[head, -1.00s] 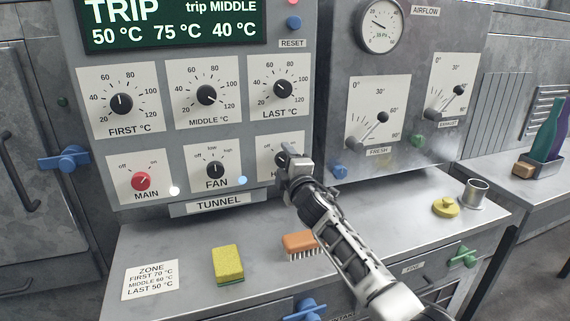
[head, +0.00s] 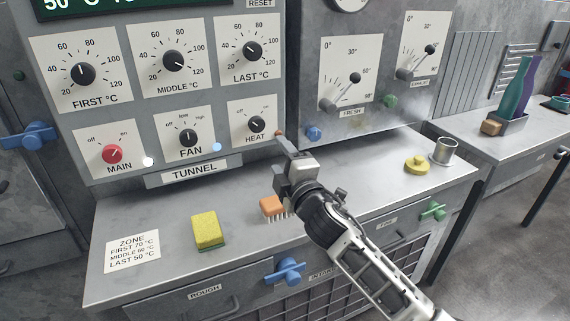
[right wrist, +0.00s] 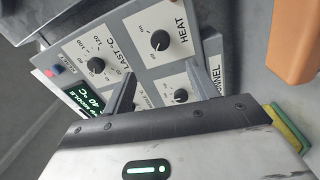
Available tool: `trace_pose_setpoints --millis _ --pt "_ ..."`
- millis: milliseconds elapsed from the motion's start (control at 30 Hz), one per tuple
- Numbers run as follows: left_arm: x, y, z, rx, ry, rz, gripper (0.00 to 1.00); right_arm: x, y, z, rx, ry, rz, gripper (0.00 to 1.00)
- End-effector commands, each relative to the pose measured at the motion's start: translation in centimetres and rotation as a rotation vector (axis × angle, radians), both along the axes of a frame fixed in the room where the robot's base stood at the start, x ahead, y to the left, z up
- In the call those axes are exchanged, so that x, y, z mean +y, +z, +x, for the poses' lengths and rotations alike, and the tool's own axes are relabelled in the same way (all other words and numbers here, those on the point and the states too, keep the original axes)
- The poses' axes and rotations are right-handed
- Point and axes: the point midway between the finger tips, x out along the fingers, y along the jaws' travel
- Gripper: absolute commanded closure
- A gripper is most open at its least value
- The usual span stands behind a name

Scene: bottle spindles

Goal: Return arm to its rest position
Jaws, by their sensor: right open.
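My right gripper (head: 281,160) is in the middle of the head view, in front of the control panel and above the bench. It is open and empty, just below and to the right of the HEAT knob (head: 256,124), and apart from it. In the right wrist view its two fingers (right wrist: 160,88) stand apart, with the HEAT knob (right wrist: 160,40) beyond them. My right arm comes in from the lower right and hides part of the bench. My left gripper does not show.
The bench (head: 160,215) holds a yellow sponge (head: 207,230), an orange brush (head: 272,205) partly behind my gripper, a yellow knob-like piece (head: 417,164) and a metal cup (head: 444,151). Blue valve handles (head: 285,271) stick out at the front. Bottles (head: 515,90) stand on the right table.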

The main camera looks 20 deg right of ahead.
Motion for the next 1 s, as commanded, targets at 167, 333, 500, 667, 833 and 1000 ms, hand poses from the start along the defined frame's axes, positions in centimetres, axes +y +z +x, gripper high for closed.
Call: trace_pose_setpoints --millis 167,333,500,667,833,1000 --pt "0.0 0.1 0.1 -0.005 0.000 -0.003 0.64 -0.1 -0.1 -1.6 0.000 0.000 -0.001 0.41" --pt "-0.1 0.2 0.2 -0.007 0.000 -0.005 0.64 -0.1 -0.1 -1.9 0.000 -0.001 -0.001 0.41" --pt "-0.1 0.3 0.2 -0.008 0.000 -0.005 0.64 -0.1 -0.1 -1.8 -0.001 -0.001 -0.001 0.41" --pt "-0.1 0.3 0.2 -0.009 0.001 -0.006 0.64 -0.1 -0.1 -1.8 0.000 0.000 -0.001 0.41" --pt "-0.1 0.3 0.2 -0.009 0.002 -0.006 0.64 0.6 -3.2 -3.5 0.074 0.017 0.106 0.41" --pt "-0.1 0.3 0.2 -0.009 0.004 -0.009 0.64 2.6 -11.8 -9.9 0.310 0.029 0.473 0.41"
